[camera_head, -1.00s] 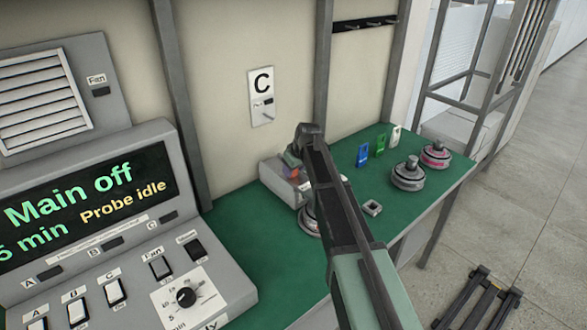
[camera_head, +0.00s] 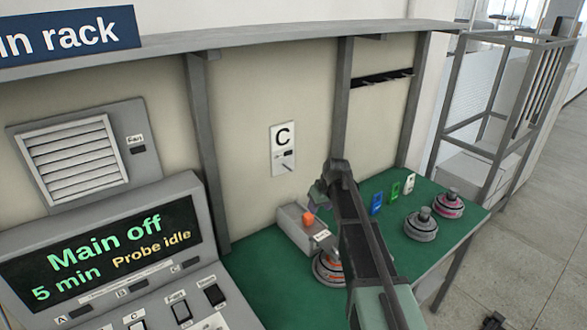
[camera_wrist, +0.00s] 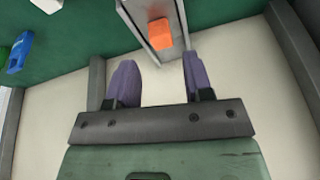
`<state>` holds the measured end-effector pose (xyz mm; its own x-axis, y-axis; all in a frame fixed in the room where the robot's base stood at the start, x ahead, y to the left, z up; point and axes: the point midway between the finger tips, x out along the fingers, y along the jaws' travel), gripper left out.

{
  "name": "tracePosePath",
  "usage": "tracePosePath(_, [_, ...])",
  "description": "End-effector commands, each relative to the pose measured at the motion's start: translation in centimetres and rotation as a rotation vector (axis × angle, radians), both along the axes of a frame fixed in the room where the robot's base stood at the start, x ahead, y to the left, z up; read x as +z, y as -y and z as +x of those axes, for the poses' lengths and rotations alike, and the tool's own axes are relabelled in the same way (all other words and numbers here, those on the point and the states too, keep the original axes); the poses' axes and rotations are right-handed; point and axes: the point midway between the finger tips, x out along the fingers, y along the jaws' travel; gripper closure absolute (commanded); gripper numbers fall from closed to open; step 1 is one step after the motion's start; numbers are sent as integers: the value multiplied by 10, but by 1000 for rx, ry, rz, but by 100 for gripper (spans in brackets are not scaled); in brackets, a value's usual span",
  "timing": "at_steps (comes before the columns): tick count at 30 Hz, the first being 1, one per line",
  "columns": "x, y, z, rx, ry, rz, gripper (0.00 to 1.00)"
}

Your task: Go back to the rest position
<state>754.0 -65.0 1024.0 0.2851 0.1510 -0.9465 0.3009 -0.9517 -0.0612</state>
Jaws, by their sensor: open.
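My gripper (camera_head: 322,194) is open and empty, up above the grey tray (camera_head: 294,240) by the wall. In the wrist view its two purple fingers (camera_wrist: 158,72) are spread apart with nothing between them. An orange block (camera_head: 308,218) sits in the tray, apart from the fingers. The block also shows in the wrist view (camera_wrist: 160,33), beyond the fingertips. My arm crosses the bench and hides part of a round hub motor (camera_head: 327,268) beside the tray.
Two more round hub motors, a nearer one (camera_head: 421,225) and a farther one (camera_head: 447,203), stand on the green bench at right. Blue (camera_head: 377,204), green (camera_head: 395,191) and white (camera_head: 410,183) tags stand near the wall. A control panel (camera_head: 110,250) fills the left; its display reads "Main off".

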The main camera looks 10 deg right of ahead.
Motion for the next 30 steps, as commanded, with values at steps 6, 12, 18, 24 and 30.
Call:
tracePosePath(6, [-8, -31, -187, -278, -241, -39, 53])
tracePosePath(12, [-9, -55, -294, -321, -317, -109, 53])
tracePosePath(18, [-9, -65, -296, -295, -314, -113, 53])
tracePosePath(24, [-9, -65, -296, -295, -313, -112, 53])
tracePosePath(30, [-9, -65, -296, -295, -313, -112, 53])
